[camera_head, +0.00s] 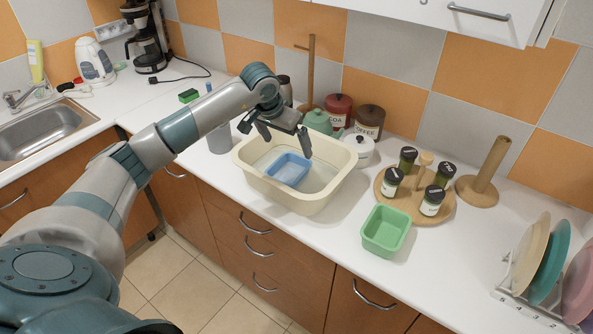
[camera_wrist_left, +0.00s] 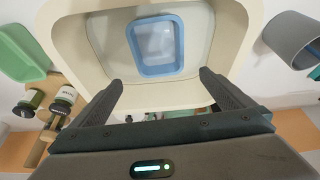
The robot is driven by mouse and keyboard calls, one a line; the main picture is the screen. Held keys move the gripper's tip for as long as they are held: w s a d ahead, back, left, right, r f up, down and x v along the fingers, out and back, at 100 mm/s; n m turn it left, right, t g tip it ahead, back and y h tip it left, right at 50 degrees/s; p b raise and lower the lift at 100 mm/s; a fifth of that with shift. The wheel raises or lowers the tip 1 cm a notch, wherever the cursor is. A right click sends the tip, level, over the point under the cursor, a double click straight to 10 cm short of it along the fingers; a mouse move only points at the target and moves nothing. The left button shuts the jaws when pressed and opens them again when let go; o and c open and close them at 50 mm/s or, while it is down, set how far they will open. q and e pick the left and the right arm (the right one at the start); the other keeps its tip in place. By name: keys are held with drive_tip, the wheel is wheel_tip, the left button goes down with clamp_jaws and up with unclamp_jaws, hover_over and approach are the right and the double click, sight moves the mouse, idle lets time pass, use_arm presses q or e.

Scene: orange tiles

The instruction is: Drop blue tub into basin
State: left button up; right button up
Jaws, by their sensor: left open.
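The blue tub (camera_head: 288,169) sits inside the cream basin (camera_head: 314,205), on its bottom, towards the front left wall. In the left wrist view the blue tub (camera_wrist_left: 157,47) shows within the basin (camera_wrist_left: 78,52), apart from the fingers. My left gripper (camera_head: 284,140) is above the basin, open and empty, with the tub below it. In the left wrist view the two fingers of my left gripper (camera_wrist_left: 160,95) are spread wide with nothing between them. My right gripper is in neither view.
A green tub (camera_head: 385,231) stands right of the basin. A round wooden tray (camera_head: 407,205) holds several spice jars. A white lidded pot (camera_head: 358,150), a teapot (camera_head: 318,121) and canisters crowd behind the basin. A grey cup (camera_head: 219,139) stands to its left.

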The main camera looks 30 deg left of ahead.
use_arm(q)
drive_tip(key=b+v, duration=0.5)
drive_tip(key=v, duration=1.1)
drive_tip(key=shift+s+r, duration=0.2)
drive_tip(key=shift+r, duration=0.1)
drive_tip(key=shift+a, duration=0.1)
